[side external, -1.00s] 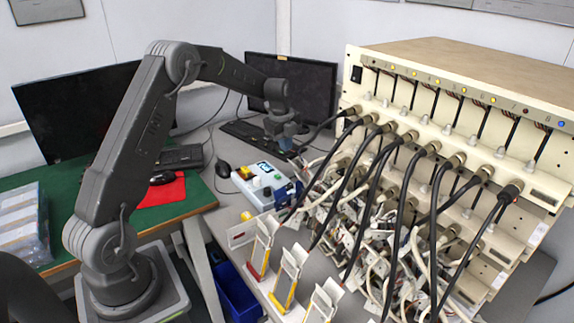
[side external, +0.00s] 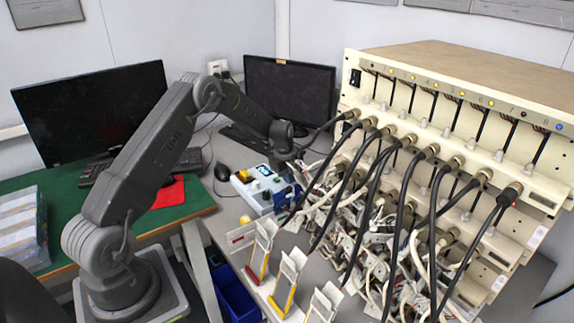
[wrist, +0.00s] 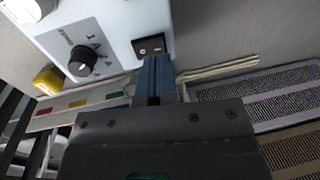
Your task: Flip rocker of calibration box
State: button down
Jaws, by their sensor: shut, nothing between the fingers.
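The white calibration box (side external: 251,189) stands on the grey bench, left of the cable bundle. In the wrist view its white top face (wrist: 110,28) fills the upper left, with a black knob (wrist: 82,61) on it. A small dark rocker (wrist: 149,45) sits near the box's lower right corner. My gripper (wrist: 154,62) is shut and empty, its blue fingertips just below the rocker in the picture. Whether they touch it I cannot tell.
The tester cabinet (side external: 450,55) with thick black cables and loose wiring crowds the right side. Several cell holders (side external: 288,285) stand in front. A yellow button (wrist: 46,80) shows beside the box.

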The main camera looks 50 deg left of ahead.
jog(key=shift+w+f, duration=0.15)
jog(key=shift+f, duration=0.9)
jog(key=shift+w+f, duration=0.1)
jog(key=shift+f, duration=0.15)
jog(key=shift+s+r, duration=0.1)
jog(key=shift+s, duration=0.7)
jog(key=shift+r, duration=0.1)
notch_tip(320, 180, up, 14)
jog(key=s, duration=0.2)
